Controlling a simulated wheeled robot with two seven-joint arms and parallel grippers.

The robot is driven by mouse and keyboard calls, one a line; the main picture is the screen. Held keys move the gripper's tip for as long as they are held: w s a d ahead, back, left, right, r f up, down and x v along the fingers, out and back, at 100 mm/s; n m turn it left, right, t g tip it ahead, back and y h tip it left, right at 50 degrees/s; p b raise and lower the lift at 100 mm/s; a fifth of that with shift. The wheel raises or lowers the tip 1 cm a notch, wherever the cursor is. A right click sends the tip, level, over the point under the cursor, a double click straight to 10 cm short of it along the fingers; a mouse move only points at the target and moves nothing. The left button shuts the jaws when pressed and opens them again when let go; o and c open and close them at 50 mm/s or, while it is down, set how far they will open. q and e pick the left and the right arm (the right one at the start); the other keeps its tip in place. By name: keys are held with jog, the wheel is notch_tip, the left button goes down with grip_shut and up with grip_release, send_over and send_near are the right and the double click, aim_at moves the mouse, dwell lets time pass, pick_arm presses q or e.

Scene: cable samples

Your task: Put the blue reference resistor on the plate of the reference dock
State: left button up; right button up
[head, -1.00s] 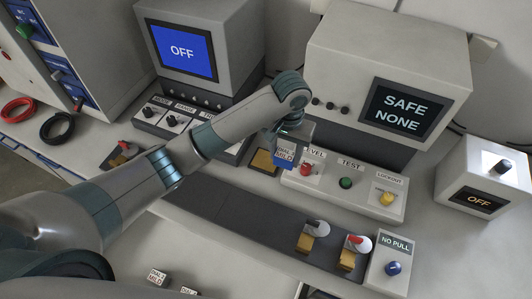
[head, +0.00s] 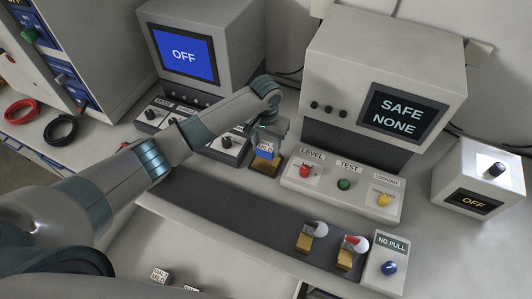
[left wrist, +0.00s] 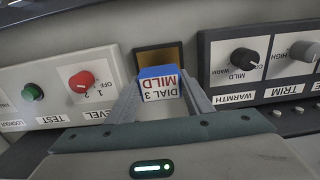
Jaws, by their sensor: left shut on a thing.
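The blue reference resistor (head: 265,151) is a small blue block with a white label reading "DIAL 3 MILD". My left gripper (head: 264,136) is shut on it from above. In the left wrist view the resistor (left wrist: 157,84) sits between the two grey fingers (left wrist: 160,100), label toward the camera. The brass plate of the reference dock (head: 264,166) shows just below the resistor in the head view; the plate also shows beyond it in the left wrist view (left wrist: 160,56). The resistor hides part of the plate, and I cannot tell whether they touch. My right gripper is not in view.
The panel with LEVEL, TEST and LOCKOUT controls (head: 343,185) stands close right of the dock. A knob panel (head: 226,148) stands close left. A dark strip (head: 225,209) in front holds two brass pieces with levers (head: 305,243). Labelled blocks (head: 160,275) lie at the bottom.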

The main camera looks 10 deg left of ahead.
aim_at(266, 154)
pick_arm(q)
notch_tip(266, 154, down, 3)
jog(key=shift+r+p, duration=0.2)
jog(key=shift+p, duration=0.4)
jog(key=shift+f, duration=0.65)
jog(key=o, duration=1.1)
jog(key=shift+f, duration=0.1)
jog(key=shift+o, duration=0.2)
notch_tip(266, 154, up, 12)
jog(key=shift+r+b, duration=0.15)
jog(key=shift+b, duration=1.05)
